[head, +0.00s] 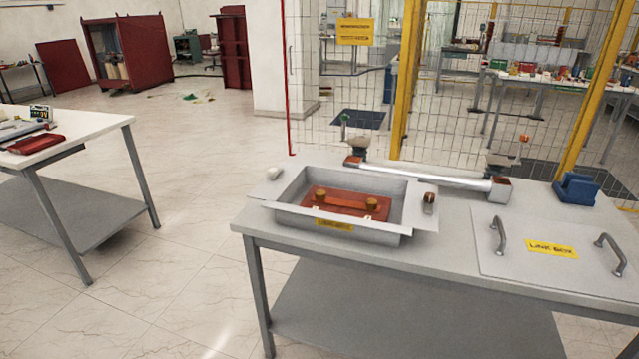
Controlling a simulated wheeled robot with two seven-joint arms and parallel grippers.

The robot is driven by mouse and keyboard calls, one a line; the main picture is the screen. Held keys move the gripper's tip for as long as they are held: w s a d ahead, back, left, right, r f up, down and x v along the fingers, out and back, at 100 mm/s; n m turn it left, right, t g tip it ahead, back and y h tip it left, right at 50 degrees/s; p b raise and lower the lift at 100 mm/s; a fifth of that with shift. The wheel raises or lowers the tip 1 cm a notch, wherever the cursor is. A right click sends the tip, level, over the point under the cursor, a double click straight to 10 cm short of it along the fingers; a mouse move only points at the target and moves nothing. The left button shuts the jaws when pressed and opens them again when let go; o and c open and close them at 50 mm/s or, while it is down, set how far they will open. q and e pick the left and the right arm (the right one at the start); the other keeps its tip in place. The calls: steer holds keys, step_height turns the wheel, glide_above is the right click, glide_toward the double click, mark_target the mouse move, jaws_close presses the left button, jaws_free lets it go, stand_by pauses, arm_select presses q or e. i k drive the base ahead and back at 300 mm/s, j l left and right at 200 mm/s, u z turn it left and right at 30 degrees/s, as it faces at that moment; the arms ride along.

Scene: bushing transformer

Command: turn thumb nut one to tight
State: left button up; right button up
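Two brass-coloured thumb nuts, a left one (320,195) and a right one (372,204), sit on a copper-red plate (345,206) inside an open grey metal box (390,238) on the table. I cannot tell which is thumb nut one, nor how tight either is. The box has a yellow label on its front wall, too small to read. Neither of my grippers is in view.
The grey table (460,262) also bears a lid (500,263) with two handles at right, a blue block (577,190) and a silver bar (425,175) behind the box. A mesh fence (345,90) stands behind. Another table (85,130) stands left, with open floor between.

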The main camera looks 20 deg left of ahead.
mark_target(320, 194)
steer(key=i+j, duration=0.25)
steer(key=j, duration=0.2)
steer(key=i+j, duration=0.3)
steer(key=j, duration=0.15)
steer(key=i+j, duration=0.25)
steer(key=j, duration=0.15)
steer(key=i+j, duration=0.25)
steer(key=j, duration=0.2)
steer(key=i+j, duration=0.3)
steer(key=j, duration=0.15)
steer(key=z, duration=0.05)
